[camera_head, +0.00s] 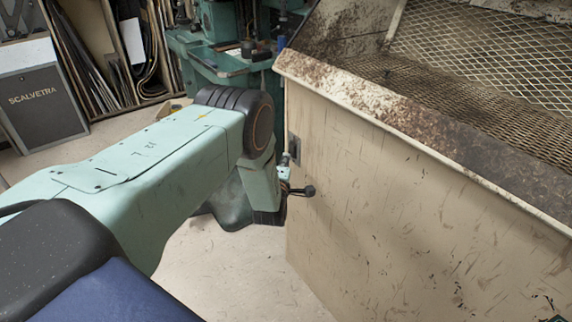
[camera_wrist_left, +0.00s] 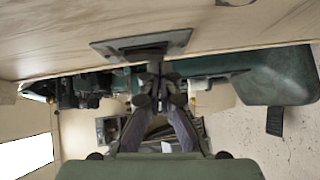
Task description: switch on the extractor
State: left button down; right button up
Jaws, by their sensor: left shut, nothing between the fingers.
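The extractor is a large beige cabinet (camera_head: 400,210) with a scuffed front and a mesh-lined hood; its panel also fills the top of the left wrist view (camera_wrist_left: 60,28). A grey switch plate (camera_head: 293,149) is set in the panel near its left edge. In the left wrist view the plate (camera_wrist_left: 178,42) carries a dark bar that sticks out toward the fingers. My left gripper (camera_head: 284,180) is beside the plate, partly hidden by my wrist. Its fingers (camera_wrist_left: 160,88) are shut and empty, with tips close to the bar; contact cannot be told.
A green machine (camera_head: 222,45) stands behind my arm. A grey SCALVETRA panel (camera_head: 40,100) and a rack of boards (camera_head: 115,60) are at the back left. The pale floor (camera_head: 240,270) left of the cabinet is open.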

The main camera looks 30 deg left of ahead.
pick_arm(q)
jog(key=shift+w, duration=0.1)
dwell(0.3)
jog(key=shift+w+d+b, duration=0.1)
jog(key=shift+w+b, duration=0.15)
jog(key=shift+b, duration=0.4)
jog(key=shift+f, duration=0.1)
